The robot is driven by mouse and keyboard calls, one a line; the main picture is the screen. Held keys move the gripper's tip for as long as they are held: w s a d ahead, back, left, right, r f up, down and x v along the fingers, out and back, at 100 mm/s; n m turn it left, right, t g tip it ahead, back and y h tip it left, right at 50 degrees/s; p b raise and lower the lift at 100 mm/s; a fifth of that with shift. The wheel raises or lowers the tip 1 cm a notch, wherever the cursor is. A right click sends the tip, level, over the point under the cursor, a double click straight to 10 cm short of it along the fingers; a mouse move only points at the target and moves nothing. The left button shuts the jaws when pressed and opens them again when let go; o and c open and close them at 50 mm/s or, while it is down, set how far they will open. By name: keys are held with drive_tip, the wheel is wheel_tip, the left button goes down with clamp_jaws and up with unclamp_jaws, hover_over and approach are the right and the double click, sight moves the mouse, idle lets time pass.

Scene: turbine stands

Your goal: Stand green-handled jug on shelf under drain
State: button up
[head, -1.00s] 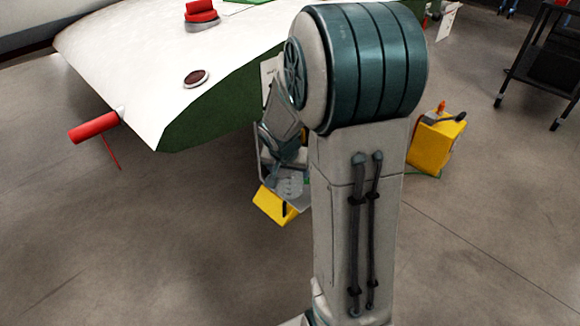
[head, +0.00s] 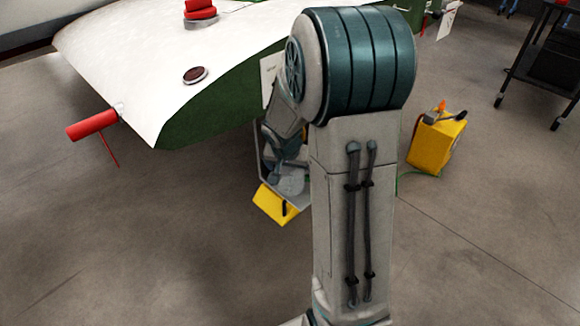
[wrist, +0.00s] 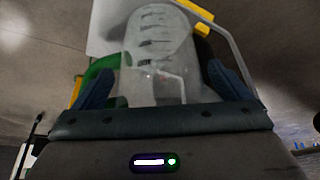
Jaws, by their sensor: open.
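The jug (wrist: 158,45) is clear, with graduation marks, and fills the middle of the wrist view. Its green handle (wrist: 98,66) is on the left side. My gripper (wrist: 162,72) is open, with one blue finger on each side of the jug; I cannot tell whether either finger touches it. In the head view my arm hides most of the gripper and the jug. A grey framed shelf (head: 297,203) shows partly behind my arm, below the wing edge. I cannot make out the drain.
The white and green wing (head: 130,62) overhangs this area from the left, with a red cylinder (head: 91,124) at its tip. A yellow block (head: 274,206) sits by the shelf. A yellow box (head: 434,145) and a black cart (head: 535,65) stand right. Front floor is clear.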

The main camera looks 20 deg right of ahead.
drive_tip(key=p+v, duration=0.4)
drive_tip(key=v, duration=0.7)
drive_tip(key=s+a+r+n+g+y, duration=0.1)
drive_tip(key=s+a+n, duration=0.3)
drive_tip(key=s, duration=0.4)
drive_tip(key=s+a+r+n+g+y, duration=0.1)
drive_tip(key=s+a+r+n, duration=0.1)
drive_tip(key=s+a, duration=0.3)
drive_tip(key=s+n, duration=0.1)
drive_tip(key=s, duration=0.3)
drive_tip(key=shift+s+r+n+y, duration=0.25)
drive_tip(key=shift+s+n+y, duration=0.05)
drive_tip(key=shift+n+y, duration=0.1)
